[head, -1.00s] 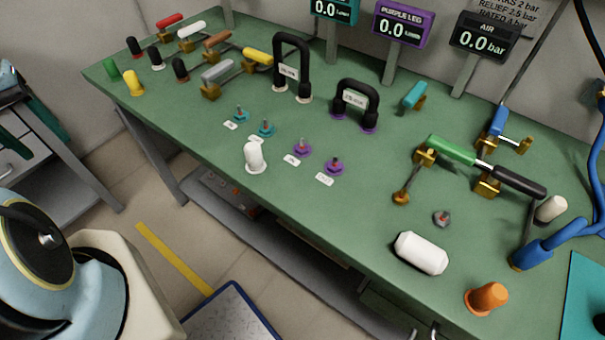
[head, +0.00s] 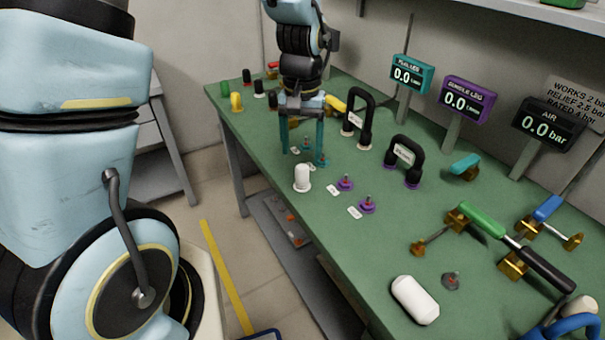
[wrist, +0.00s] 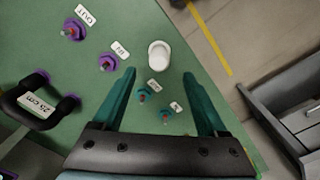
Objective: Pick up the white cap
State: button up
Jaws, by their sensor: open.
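The white cap (head: 302,178) stands upright near the front edge of the green bench, left of the purple fittings. In the wrist view it (wrist: 159,56) shows from above, in line with the gap between my fingers and slightly beyond their tips. My gripper (head: 304,157) is open and empty, with its teal fingers pointing down over the bench, behind the cap in the head view. In the wrist view its fingertips (wrist: 159,72) are spread wider than the cap. The exact height of the fingertips above the bench is hard to tell.
Two teal fittings (wrist: 144,95) lie under my gripper, and purple fittings (head: 346,183) stand right of the cap. Black hose loops (head: 405,160) stand behind. A white capsule-shaped object (head: 415,300) lies at the front right. The bench edge is close to the cap.

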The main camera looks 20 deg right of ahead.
aim_at(302, 167)
jog(key=shift+s+f+p, duration=0.15)
jog(key=shift+f+p, duration=0.65)
jog(key=shift+f, duration=2.4)
jog(key=shift+c, duration=0.2)
grip_shut()
